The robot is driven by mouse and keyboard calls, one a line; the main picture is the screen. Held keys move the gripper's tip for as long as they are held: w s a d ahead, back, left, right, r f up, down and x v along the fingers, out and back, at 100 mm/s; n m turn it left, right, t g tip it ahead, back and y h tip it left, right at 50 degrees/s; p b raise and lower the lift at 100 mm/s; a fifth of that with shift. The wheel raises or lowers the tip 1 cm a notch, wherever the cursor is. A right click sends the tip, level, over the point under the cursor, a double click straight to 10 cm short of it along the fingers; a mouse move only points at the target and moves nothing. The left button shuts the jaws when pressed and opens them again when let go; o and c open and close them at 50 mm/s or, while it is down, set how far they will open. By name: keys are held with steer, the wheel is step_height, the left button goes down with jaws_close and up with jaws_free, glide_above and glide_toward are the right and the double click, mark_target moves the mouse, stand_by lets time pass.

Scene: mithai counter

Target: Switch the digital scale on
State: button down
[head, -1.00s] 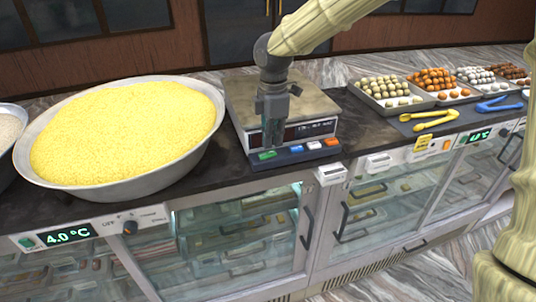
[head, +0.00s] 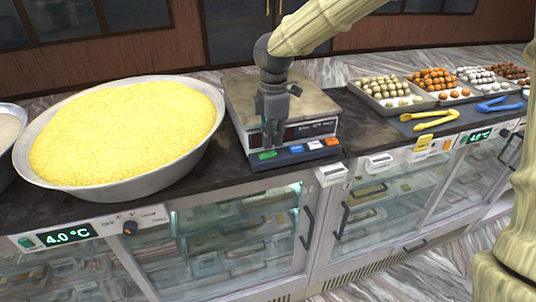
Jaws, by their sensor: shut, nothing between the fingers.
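The digital scale (head: 318,106) stands on the dark counter in the middle of the head view, with a flat metal pan on top. Its front panel has a green button (head: 267,155) at the left, then blue, white and orange buttons. The display (head: 312,130) above the buttons is dark with small printed marks, partly hidden by my gripper. My gripper (head: 271,146) points down in front of the scale's left front, fingers shut and empty. Its tips are just above or at the green button; I cannot tell whether they touch it.
A wide bowl of yellow grains (head: 125,135) stands close to the left of the scale. Sweet trays (head: 392,108), yellow tongs (head: 430,119) and blue tongs (head: 498,106) lie to the right. The glass-fronted counter edge runs below. A small dark strip of counter is clear right of the scale.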

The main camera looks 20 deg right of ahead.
mark_target(273, 152)
steer(key=shift+f+b, duration=0.4)
steer(key=shift+f, duration=0.8)
stand_by(0.9)
steer(key=shift+r, duration=0.15)
steer(key=shift+r+p, duration=1)
steer(key=shift+r, duration=2.35)
steer(key=shift+s+f, duration=0.1)
